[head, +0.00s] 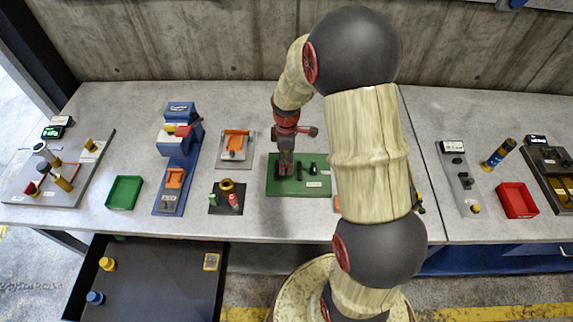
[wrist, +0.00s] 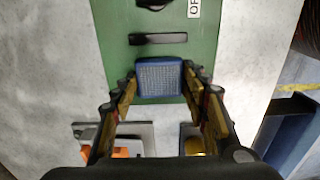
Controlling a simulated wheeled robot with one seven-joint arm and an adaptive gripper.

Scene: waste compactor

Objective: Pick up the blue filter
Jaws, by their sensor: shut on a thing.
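The blue filter (wrist: 160,79) is a small rounded block with a grey mesh face. In the wrist view it sits between the fingertips of my gripper (wrist: 161,84), which is shut on it. In the head view my gripper (head: 285,168) points down at the left part of the green board (head: 318,191), and the filter is not distinguishable there. The green board (wrist: 116,38) also shows behind the filter in the wrist view. I cannot tell whether the filter still touches the board.
A black slot or bar (wrist: 158,38) lies on the board near the filter. To the left stand an orange part's grey plate (head: 223,157), a blue machine (head: 180,150) and a green tray (head: 113,202). A red tray (head: 517,201) is far right. An open drawer (head: 150,290) lies below.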

